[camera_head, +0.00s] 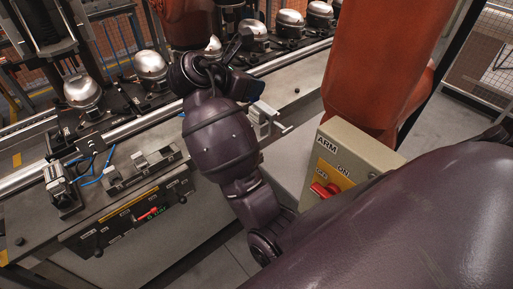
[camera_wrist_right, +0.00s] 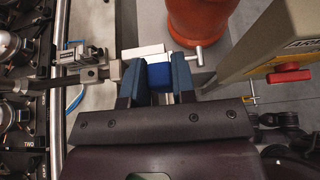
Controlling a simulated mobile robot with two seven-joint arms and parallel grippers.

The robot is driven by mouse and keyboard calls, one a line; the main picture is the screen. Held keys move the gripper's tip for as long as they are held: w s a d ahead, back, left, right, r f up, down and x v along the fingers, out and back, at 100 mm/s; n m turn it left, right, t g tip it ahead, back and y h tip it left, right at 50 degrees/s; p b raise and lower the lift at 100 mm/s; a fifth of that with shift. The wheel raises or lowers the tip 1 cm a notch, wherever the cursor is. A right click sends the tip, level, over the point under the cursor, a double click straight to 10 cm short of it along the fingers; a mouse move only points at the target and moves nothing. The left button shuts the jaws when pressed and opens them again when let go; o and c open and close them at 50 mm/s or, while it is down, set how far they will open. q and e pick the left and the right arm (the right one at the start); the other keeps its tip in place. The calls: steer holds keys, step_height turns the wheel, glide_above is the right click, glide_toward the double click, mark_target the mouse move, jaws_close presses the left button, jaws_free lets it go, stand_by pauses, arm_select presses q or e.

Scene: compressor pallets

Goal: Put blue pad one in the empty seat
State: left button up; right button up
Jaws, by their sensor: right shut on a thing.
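Blue pad one, as I take it, is the small blue block (camera_wrist_right: 159,77) between the fingers of my right gripper (camera_wrist_right: 156,68) in the right wrist view. The gripper is shut on it, with one dark blue finger on each side. A pale block (camera_wrist_right: 144,51) lies just beyond the fingertips, and I cannot tell whether the pad touches it. In the head view my right arm reaches over the bench, with its gripper (camera_head: 247,89) near a pale metal fixture (camera_head: 263,120) with a T-handle. The arm hides part of that area. I cannot clearly make out the empty seat. My left gripper is not in view.
A row of silver compressors (camera_head: 82,90) stands along the rail behind the bench (camera_head: 115,245). Metal clamps (camera_head: 143,167) with blue hoses sit at left. A switch box (camera_head: 352,160) with a red handle and an orange column (camera_head: 380,60) stand close at right.

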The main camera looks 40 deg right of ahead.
step_height(320, 180, down, 19)
steer(key=shift+r, duration=0.15)
steer(key=shift+s+a+f, duration=0.15)
steer(key=shift+s+f, duration=0.1)
steer(key=shift+f, duration=0.25)
jaws_close()
steer(key=shift+o, duration=2.4)
jaws_free()
steer(key=o, duration=0.4)
steer(key=shift+w+f, duration=0.1)
steer(key=shift+w, duration=0.1)
steer(key=shift+r, duration=0.2)
